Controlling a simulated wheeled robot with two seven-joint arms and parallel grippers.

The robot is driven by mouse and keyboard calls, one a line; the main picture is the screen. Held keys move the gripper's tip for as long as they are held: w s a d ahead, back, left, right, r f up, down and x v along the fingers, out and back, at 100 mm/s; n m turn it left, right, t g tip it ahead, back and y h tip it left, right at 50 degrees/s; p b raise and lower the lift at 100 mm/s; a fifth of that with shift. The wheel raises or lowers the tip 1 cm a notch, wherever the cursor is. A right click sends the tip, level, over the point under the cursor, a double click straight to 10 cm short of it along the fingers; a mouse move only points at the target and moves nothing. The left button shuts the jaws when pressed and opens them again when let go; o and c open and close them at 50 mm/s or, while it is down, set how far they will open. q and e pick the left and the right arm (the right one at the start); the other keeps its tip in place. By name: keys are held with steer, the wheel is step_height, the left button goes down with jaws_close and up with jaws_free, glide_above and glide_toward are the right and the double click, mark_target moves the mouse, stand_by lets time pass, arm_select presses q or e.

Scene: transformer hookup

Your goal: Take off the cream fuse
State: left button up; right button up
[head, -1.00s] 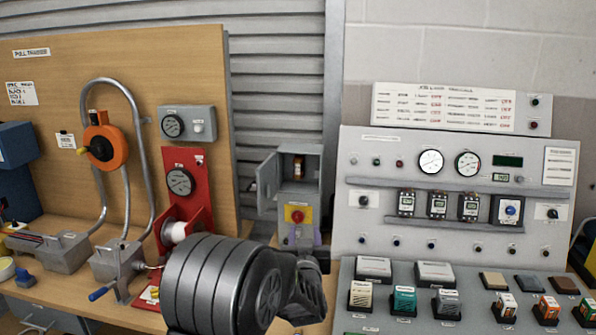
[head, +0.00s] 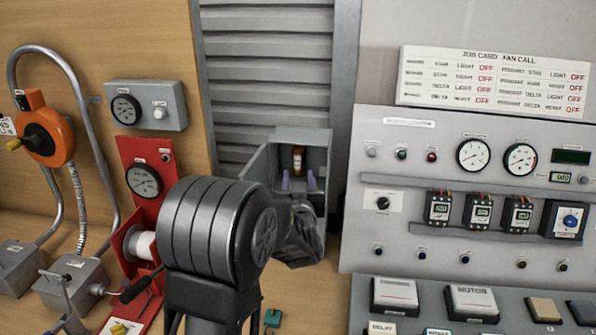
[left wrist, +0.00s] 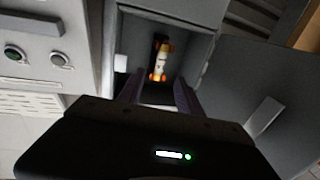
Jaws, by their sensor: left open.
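The cream fuse (head: 298,158) stands upright inside the open grey fuse box (head: 318,150). It also shows in the left wrist view (left wrist: 161,62), cream with orange-red ends, in a dark holder. My left gripper (head: 298,181) is open, its two purple-grey fingers in front of the box, just below the fuse in the head view. In the left wrist view the fingers (left wrist: 159,84) point into the box opening, on either side of the fuse's line. They appear apart from the fuse. The gripper body hides the box's lower part. My right gripper is not in view.
The box door (left wrist: 270,105) hangs open, close beside the gripper in the left wrist view. The control panel (head: 400,240) with meters stands right of the box. A red stand (head: 145,190) with a gauge and a white spool stands left.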

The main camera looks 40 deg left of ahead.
mark_target(297, 161)
arm_select(q)
steer(key=shift+p+x, duration=0.45)
steer(key=shift+x, duration=3.3)
jaws_close()
steer(key=shift+r, duration=0.1)
